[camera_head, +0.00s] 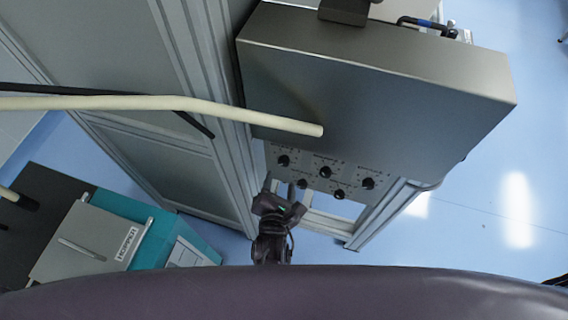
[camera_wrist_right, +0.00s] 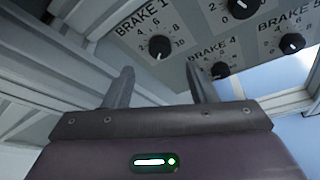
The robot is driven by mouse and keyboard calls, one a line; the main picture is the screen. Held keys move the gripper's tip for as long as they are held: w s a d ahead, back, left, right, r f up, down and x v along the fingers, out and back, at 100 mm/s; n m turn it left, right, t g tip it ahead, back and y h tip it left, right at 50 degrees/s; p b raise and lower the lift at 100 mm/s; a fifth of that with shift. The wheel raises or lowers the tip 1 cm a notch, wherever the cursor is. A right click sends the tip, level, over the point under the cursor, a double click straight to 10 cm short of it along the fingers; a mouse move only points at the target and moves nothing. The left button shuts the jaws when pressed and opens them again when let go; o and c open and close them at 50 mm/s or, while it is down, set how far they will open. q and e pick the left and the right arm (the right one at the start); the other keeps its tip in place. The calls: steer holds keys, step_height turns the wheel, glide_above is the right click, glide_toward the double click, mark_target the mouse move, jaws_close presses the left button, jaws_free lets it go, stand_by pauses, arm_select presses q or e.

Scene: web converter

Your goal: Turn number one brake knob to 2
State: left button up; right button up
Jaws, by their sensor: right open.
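The brake 1 knob (camera_wrist_right: 159,46) is a round black knob on a grey panel, below its "BRAKE 1" label and inside a printed number scale. A small light mark shows on it, but its exact setting is hard to read. In the head view it is the leftmost upper knob (camera_head: 283,160). My right gripper (camera_head: 279,183) is just below the panel's left part. In the right wrist view its two fingers (camera_wrist_right: 159,74) are open and empty, spread below the brake 1 knob and apart from it. My left gripper is not in view.
Other black knobs sit close by: brake 4 (camera_wrist_right: 221,70), brake 5 (camera_wrist_right: 292,43) and an upper one (camera_wrist_right: 241,8). A metal frame post (camera_head: 237,170) runs left of the panel. A big grey box (camera_head: 380,95) overhangs it, with a cream rod (camera_head: 230,110) across.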

mark_target(283, 164)
steer(key=x, duration=0.7)
steer(key=shift+w+f, duration=0.15)
steer(key=shift+c, duration=0.2)
steer(key=c, duration=0.9)
